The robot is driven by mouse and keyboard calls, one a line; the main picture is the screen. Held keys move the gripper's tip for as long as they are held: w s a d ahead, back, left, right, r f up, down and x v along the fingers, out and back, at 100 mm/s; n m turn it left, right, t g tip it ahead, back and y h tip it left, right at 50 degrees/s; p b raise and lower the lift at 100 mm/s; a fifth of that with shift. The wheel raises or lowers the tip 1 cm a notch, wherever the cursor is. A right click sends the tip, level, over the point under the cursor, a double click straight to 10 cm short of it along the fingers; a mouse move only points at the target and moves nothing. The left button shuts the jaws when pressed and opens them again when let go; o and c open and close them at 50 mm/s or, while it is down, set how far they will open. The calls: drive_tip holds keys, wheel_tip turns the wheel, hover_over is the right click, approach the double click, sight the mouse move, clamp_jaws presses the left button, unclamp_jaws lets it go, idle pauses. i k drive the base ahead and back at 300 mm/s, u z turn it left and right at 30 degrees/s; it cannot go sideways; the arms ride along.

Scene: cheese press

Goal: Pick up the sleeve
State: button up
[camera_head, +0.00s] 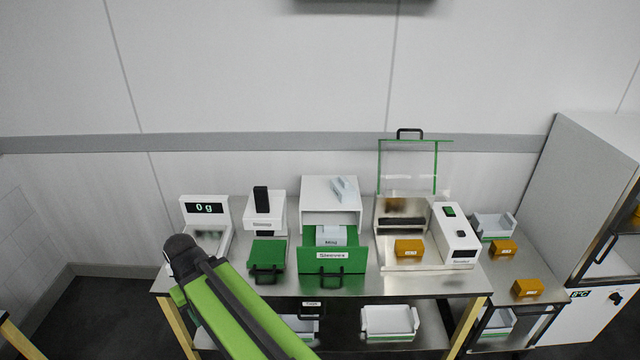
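A pale blue-grey block-like piece with a small printed label, likely the sleeve (331,234), lies in the open green drawer (333,266) marked "Sleeves". The drawer is pulled out from a white cabinet (322,192) on the metal table. Another pale blue-grey object (345,188) lies on top of that cabinet; I cannot tell what it is. My green and black arm reaches in from the bottom edge, left of the drawer. I cannot make out gripper fingers anywhere in the view.
A scale (204,222) reading 0 g and a white device with a green tray (268,252) stand left of the drawer. Right of it is a machine (453,235) with its clear lid raised and an orange block (409,248) inside. White bins (390,322) sit on the lower shelf.

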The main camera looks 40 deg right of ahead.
sight(341, 187)
drive_tip(key=u, duration=0.05)
drive_tip(key=i, duration=0.85)
drive_tip(key=z, duration=0.45)
drive_tip(key=i, duration=0.55)
drive_tip(key=z, duration=0.35)
